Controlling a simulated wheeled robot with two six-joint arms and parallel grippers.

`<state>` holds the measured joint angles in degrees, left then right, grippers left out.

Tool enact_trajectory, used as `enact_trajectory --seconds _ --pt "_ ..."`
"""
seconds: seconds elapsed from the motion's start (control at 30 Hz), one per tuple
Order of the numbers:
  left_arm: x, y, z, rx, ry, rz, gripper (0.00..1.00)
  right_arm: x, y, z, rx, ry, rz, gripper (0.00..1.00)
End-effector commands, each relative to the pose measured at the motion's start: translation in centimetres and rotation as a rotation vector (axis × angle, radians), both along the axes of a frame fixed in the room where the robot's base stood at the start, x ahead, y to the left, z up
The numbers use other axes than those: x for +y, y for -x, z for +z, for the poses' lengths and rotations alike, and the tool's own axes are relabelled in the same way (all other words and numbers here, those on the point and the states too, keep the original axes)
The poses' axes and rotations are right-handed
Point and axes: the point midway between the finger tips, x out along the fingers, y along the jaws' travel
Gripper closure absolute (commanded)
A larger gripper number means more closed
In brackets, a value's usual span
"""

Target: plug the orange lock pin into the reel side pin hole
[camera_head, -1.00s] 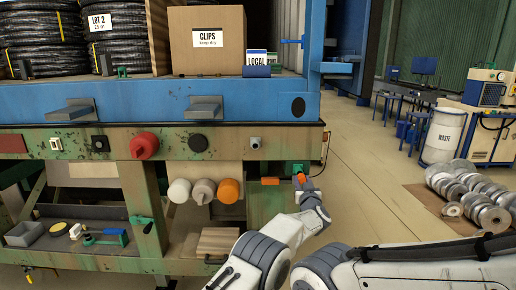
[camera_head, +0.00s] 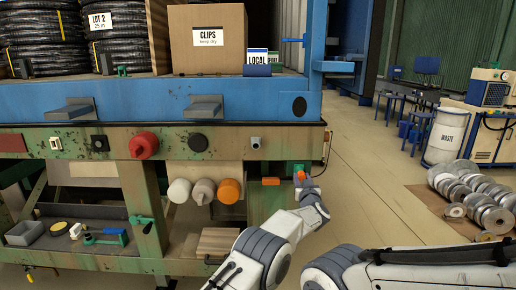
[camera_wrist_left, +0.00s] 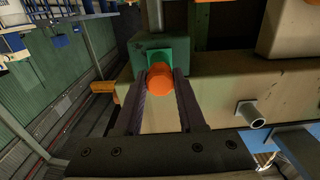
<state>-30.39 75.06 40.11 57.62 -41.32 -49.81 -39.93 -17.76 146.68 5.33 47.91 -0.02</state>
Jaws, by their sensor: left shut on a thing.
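My left gripper (camera_head: 303,180) is at the right end of the green bench front. In the left wrist view, its two dark fingers (camera_wrist_left: 163,98) are closed on the orange lock pin (camera_wrist_left: 160,79), whose round orange end faces the camera. The lock pin (camera_head: 301,175) is a small orange spot at the fingertips in the head view. A green piece (camera_wrist_left: 159,57) is right behind the pin on a darker green block; I cannot tell whether the pin sits in it or only in front. I cannot make out the reel side pin hole. My right gripper is not in view.
A small orange block (camera_head: 270,181) sticks out just left of the gripper. A red knob (camera_head: 144,146), a grey stub (camera_head: 255,143) and an orange cylinder (camera_head: 229,190) project from the bench. Hose coils (camera_head: 42,24) and a clips box (camera_head: 207,40) stand above.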

Motion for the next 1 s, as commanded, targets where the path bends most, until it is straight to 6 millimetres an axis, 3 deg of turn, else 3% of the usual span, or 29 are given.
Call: enact_trajectory --seconds 0.2,0.23,0.3,1.0 --pt "-0.14 0.04 0.05 -0.001 0.000 -0.002 1.00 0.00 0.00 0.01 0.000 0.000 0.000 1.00" --pt "-0.15 0.05 0.04 -0.001 0.000 -0.002 0.53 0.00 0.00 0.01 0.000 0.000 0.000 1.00" --pt "-0.16 0.05 0.04 0.000 0.000 -0.003 0.27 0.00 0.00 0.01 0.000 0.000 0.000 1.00" --pt "-0.11 0.06 -0.02 0.001 -0.001 -0.002 0.25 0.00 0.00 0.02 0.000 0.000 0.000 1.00"
